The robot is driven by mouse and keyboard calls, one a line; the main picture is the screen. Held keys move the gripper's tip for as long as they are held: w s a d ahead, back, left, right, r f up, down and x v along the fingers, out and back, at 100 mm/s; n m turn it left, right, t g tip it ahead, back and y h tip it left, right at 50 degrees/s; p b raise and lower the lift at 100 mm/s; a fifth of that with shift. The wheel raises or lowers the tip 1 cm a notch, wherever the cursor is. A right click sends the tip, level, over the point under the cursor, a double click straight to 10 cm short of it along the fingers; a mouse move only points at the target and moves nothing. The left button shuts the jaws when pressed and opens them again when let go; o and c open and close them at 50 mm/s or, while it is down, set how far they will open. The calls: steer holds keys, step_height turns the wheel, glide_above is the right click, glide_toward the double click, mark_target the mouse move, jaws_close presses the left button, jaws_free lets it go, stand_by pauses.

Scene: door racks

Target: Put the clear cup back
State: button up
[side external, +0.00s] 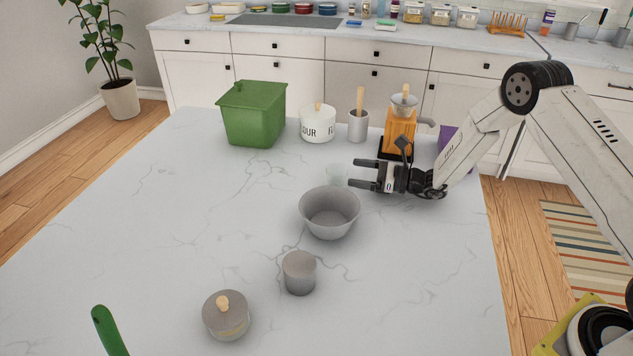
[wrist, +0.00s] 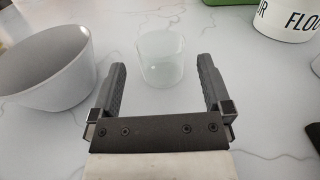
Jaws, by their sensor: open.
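The clear cup (side external: 337,174) stands upright on the white marble counter, faint against it, behind the grey bowl. In the wrist view the clear cup (wrist: 160,58) shows straight ahead, framed by the two fingertips, with a gap on both sides. My gripper (side external: 355,173) is open and empty, low over the counter and just right of the cup, its fingers pointing at it. In the wrist view my gripper (wrist: 161,72) has its fingers wide apart. Whether the fingertips reach beside the cup's wall is hard to tell.
The grey bowl (side external: 330,213) is close to my gripper. An orange grinder-like machine (side external: 400,132) stands behind it, with a purple object (side external: 446,142) to its right. A flour canister (side external: 317,124), utensil pot (side external: 358,127) and green bin (side external: 253,115) line the back.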

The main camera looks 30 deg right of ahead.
steer(key=v, duration=0.7)
steer(key=shift+s+d, duration=0.1)
steer(key=shift+s, duration=0.05)
steer(key=shift+r, duration=0.1)
stand_by(0.3)
